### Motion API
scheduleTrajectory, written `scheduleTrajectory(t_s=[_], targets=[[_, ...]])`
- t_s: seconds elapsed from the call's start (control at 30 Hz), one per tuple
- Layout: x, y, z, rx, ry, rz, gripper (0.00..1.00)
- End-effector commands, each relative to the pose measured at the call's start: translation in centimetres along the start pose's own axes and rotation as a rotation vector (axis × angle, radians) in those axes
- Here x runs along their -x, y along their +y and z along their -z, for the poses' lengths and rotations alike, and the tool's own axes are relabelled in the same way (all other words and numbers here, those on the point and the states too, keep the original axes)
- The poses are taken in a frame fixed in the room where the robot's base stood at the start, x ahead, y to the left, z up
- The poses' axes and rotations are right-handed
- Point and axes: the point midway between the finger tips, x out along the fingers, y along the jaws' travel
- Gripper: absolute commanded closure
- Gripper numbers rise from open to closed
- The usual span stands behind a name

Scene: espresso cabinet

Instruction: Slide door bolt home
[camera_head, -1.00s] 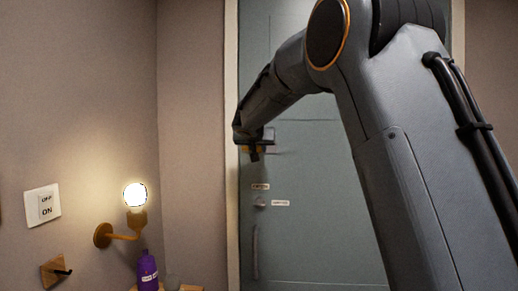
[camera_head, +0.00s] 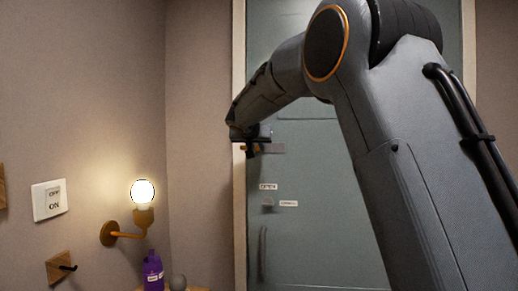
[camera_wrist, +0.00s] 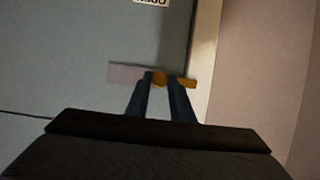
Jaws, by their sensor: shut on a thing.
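The door (camera_head: 320,215) is grey-blue and appears closed in its pale frame (camera_head: 239,190). The bolt has a pale mounting plate (camera_head: 272,148) on the door and an orange sliding part (camera_head: 247,150) near the door's left edge. In the wrist view the bolt's orange knob (camera_wrist: 160,77) sits between my two dark fingers. The orange bar (camera_wrist: 188,83) extends from the fingers across the door's edge to the frame (camera_wrist: 205,50). My gripper (camera_head: 250,141) is shut on the bolt knob. How deep the bar sits in any keeper cannot be told.
A vertical door handle (camera_head: 262,253) and small labels (camera_head: 268,187) are below the bolt. On the left wall are a light switch (camera_head: 49,200), a lit lamp (camera_head: 143,192) and a hook (camera_head: 62,267). A purple bottle (camera_head: 153,271) stands low in the corner.

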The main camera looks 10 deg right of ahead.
Motion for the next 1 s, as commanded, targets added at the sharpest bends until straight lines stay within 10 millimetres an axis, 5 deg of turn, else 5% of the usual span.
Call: scheduleTrajectory(t_s=[0.13, 0.47, 1.0], targets=[[0.1, -0.3, 0.0, 0.001, 0.001, 0.007, 0.61], [0.2, -0.1, 0.1, -0.001, 0.002, 0.003, 0.61], [7.0, -0.1, 0.0, -0.001, 0.003, 0.004, 0.61]])
